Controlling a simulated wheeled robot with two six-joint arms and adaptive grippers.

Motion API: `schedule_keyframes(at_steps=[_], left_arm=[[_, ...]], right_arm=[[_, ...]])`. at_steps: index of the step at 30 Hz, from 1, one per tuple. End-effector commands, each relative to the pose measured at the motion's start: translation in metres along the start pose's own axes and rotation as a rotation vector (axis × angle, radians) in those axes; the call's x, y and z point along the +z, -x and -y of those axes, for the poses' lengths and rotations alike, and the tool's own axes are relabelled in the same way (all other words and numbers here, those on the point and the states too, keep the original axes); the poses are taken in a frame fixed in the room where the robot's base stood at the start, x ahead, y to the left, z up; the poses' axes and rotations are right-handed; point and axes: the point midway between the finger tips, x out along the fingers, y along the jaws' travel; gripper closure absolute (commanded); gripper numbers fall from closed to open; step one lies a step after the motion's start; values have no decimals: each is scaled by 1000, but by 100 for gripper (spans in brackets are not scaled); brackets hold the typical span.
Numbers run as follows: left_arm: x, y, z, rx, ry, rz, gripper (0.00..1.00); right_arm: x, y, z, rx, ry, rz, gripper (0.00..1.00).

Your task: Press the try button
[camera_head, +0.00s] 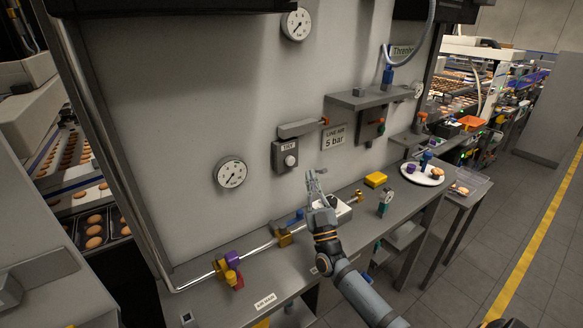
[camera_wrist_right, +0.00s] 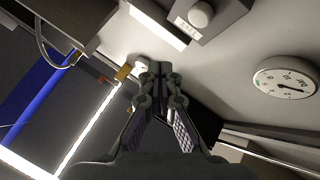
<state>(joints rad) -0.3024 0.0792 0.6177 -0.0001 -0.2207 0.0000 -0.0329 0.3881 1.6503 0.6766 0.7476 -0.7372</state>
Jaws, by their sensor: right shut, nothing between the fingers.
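The try button (camera_head: 290,160) is a pale round knob on a grey box (camera_head: 288,148) labelled TRY, fixed to the upright wall panel. In the right wrist view, the knob (camera_wrist_right: 200,14) shows at the top, right of the fingertips. My right gripper (camera_head: 314,174) is just right of and slightly below the box in the head view, apart from the button as far as I can see. Its fingertips (camera_wrist_right: 160,68) are together, with nothing between them. My left gripper is not in view.
A grey bench (camera_head: 262,270) runs below the panel, bearing a pipe with coloured valves, a yellow block (camera_head: 375,180) and a white plate (camera_head: 423,172). A gauge (camera_head: 230,173) is left of the button. A "5 bar" sign (camera_head: 335,137) and grey shelf (camera_head: 361,97) are to the right.

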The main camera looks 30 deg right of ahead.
Motion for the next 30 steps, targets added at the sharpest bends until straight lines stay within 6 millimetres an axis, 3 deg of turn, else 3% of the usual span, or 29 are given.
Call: schedule_keyframes(at_steps=[1,3,10,18,30], left_arm=[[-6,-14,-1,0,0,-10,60],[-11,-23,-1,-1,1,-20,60],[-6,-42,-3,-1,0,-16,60],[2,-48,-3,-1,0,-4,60],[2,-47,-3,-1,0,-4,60]], right_arm=[[8,-1,5,3,-1,-3,100],[14,-8,11,2,-1,-3,100],[27,-31,25,2,-1,-2,100],[32,-42,32,0,0,0,100],[32,-43,31,-1,0,0,100]])
